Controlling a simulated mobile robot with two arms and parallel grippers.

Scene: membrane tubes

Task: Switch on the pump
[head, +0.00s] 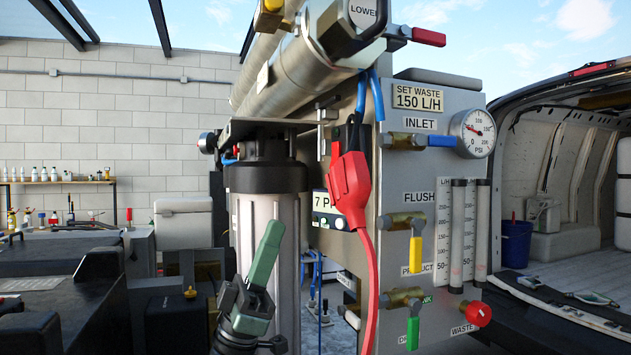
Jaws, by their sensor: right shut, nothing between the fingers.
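My right gripper (266,252) is shut and empty, its green fingers pointing up in front of the clear filter housing (292,215) with a black cap. To its right, a red clamp (349,188) on a red cable hangs in front of a control box (323,203) on the side of the grey panel. The clamp hides much of that box, and only part of its label, "7 P", shows. I cannot make out a pump switch. The pump itself is not clearly visible. My left gripper is not in view.
The panel (460,115) carries an INLET valve with a blue handle (441,141), a yellow FLUSH handle (415,250), a green handle (413,333), a red WASTE knob (478,314) and a gauge (473,133). Metal tubes (290,75) slant overhead. An open van stands at right.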

